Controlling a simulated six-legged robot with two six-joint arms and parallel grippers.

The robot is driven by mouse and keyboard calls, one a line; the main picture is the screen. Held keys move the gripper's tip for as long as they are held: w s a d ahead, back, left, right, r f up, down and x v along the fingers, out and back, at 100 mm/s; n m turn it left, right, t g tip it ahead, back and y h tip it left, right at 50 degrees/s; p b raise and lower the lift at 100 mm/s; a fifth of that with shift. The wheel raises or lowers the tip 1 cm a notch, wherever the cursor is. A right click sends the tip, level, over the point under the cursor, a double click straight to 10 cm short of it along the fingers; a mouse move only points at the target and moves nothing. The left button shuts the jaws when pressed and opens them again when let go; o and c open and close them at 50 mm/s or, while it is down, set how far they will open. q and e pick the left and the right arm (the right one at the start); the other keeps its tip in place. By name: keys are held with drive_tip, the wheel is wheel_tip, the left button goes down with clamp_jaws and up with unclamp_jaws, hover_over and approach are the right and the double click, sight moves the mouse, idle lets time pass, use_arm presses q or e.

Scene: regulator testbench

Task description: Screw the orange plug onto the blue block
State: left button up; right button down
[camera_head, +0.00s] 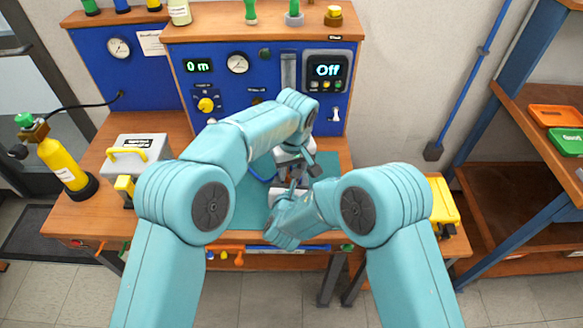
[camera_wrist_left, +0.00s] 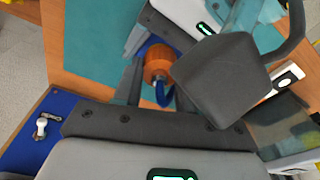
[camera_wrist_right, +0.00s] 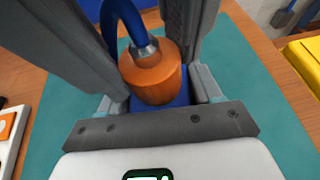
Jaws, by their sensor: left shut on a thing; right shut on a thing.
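The orange plug (camera_wrist_right: 152,72) has a metal collar and a blue hose (camera_wrist_right: 122,22) leaving it. It also shows in the left wrist view (camera_wrist_left: 158,64). My left gripper (camera_wrist_left: 158,78) is shut on the plug; in the head view it points down over the mat (camera_head: 292,172). The blue block (camera_wrist_right: 165,102) shows only partly behind the plug in the right wrist view. My right gripper (camera_wrist_right: 157,100) is shut on the block, low over the mat. The plug is close against the block; whether their threads engage is hidden. In the head view, my arms cover both parts.
A teal mat (camera_head: 245,208) lies on the wooden bench. A blue panel with gauges (camera_head: 237,64) and an "Off" display stands behind. A grey case (camera_head: 140,150) and yellow cylinder (camera_head: 62,160) are at left, a yellow box (camera_head: 443,205) at right, shelves (camera_head: 540,125) farther right.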

use_arm(q)
drive_tip(key=m, duration=0.6)
drive_tip(key=shift+a+h, duration=0.1)
drive_tip(key=shift+h, duration=0.2)
drive_tip(key=o, duration=1.2)
drive_tip(key=shift+c, duration=0.2)
drive_tip(key=shift+r, duration=2.25)
